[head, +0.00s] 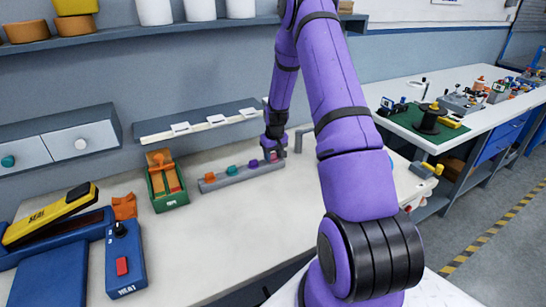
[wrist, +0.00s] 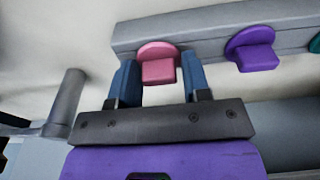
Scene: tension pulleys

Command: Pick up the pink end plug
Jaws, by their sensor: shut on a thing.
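The pink end plug (wrist: 158,68) shows in the wrist view, with a round flange and a block-shaped grip. It is at the end of the grey rail (wrist: 205,28), and I cannot tell whether it is seated or slightly raised. My gripper (wrist: 160,74) has its two blue fingers on either side of the plug's grip and is shut on it. In the head view my gripper (head: 275,148) is at the right end of the rail (head: 225,181), and the plug is mostly hidden there.
A purple plug (wrist: 252,48) and a teal plug (wrist: 316,44) sit along the same rail; an orange one (head: 209,177) is at its far left. A grey post (wrist: 66,102) stands close to my gripper. A green box (head: 168,197) stands left of the rail.

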